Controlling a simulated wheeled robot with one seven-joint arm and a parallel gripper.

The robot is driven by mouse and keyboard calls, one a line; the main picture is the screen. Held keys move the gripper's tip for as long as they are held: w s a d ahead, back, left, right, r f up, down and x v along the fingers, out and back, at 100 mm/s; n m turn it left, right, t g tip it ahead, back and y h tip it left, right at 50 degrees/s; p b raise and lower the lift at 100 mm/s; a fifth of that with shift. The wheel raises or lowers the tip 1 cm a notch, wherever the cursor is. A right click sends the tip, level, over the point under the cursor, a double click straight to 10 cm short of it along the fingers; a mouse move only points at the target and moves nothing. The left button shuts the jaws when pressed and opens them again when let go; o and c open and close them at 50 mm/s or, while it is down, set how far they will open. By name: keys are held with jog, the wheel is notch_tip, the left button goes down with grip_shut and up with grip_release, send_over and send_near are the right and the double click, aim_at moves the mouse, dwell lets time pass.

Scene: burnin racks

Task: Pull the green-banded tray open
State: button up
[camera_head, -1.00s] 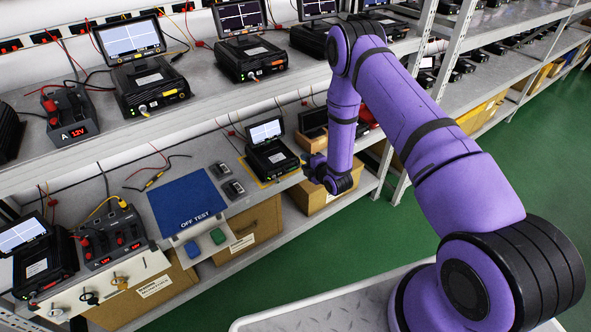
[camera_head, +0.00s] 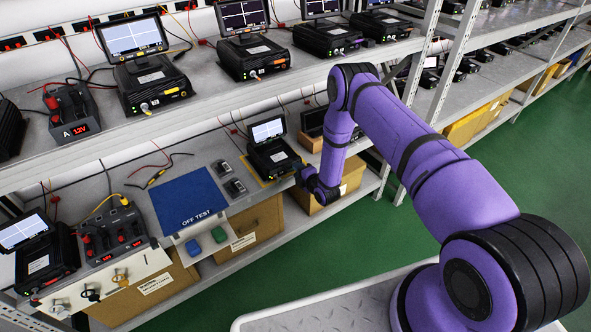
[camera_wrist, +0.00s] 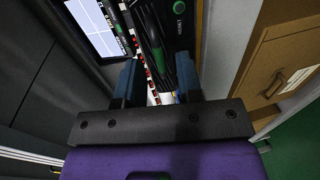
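In the wrist view, a dark part with a green band (camera_wrist: 154,36) lies beyond my fingertips, roughly in line with the gap between them. I cannot tell whether it belongs to the tray. My gripper (camera_wrist: 157,72) shows two blue fingers standing apart with nothing held between them. In the head view, my gripper (camera_head: 312,181) is at the lower shelf's front edge, just right of the small black tester (camera_head: 271,156) with a lit screen. The fingertips are hard to make out there, and the arm hides part of the shelf behind it.
Cardboard boxes (camera_head: 256,224) stand under the lower shelf. A blue OFF TEST mat (camera_head: 187,199) and a power unit (camera_head: 112,233) are farther left. A rack upright (camera_head: 452,62) stands right of the arm. Green floor (camera_head: 395,222) is open in front.

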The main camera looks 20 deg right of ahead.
jog(key=shift+x, duration=1.15)
